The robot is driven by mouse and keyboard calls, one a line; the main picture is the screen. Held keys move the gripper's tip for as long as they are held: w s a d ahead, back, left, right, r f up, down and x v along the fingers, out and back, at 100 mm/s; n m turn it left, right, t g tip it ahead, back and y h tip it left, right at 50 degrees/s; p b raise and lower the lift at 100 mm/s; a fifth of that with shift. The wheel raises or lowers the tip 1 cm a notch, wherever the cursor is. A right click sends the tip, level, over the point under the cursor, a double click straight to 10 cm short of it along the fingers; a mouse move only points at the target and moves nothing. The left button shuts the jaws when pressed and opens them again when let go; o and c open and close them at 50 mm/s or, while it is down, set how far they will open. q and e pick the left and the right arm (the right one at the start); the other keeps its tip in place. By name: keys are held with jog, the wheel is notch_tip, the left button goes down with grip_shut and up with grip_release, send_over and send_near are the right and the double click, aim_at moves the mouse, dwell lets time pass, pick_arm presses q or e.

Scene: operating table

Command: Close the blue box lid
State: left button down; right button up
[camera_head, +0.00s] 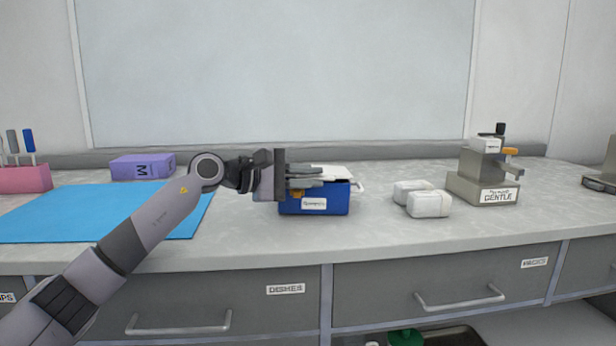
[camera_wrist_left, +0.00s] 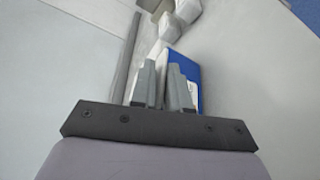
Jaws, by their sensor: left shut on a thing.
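The blue box (camera_head: 328,202) stands on the counter in the middle of the head view, with a white label on its front. Its white lid (camera_head: 337,172) shows above the box, with a dark gap below it, so it does not look flush. My left gripper (camera_head: 307,176) reaches in from the left at the lid's height and is shut on the lid; the fingers hide its left part. The left wrist view shows the two fingers (camera_wrist_left: 163,88) close together, with the blue box (camera_wrist_left: 186,72) just beyond them. My right gripper is not in view.
Two white wrapped packs (camera_head: 428,204) lie right of the box. A grey device (camera_head: 484,172) labelled GENTLE stands further right. A blue mat (camera_head: 50,212), purple box (camera_head: 142,167) and pink holder (camera_head: 24,179) are on the left. The counter in front of the box is clear.

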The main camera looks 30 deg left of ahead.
pick_arm(q)
jog(key=shift+f, duration=0.45)
jog(key=c, duration=1.3)
grip_release()
jog(key=shift+r, duration=0.1)
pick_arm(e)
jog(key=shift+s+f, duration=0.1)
pick_arm(q)
jog(key=shift+s+a, duration=0.35)
jog(key=b+v, duration=0.1)
jog(key=v, duration=0.4)
jog(key=shift+s+a+r, duration=0.15)
jog(key=shift+s, duration=0.05)
jog(key=shift+s+a+r, duration=0.1)
jog(key=shift+s+a, duration=0.05)
jog(key=shift+s, duration=0.1)
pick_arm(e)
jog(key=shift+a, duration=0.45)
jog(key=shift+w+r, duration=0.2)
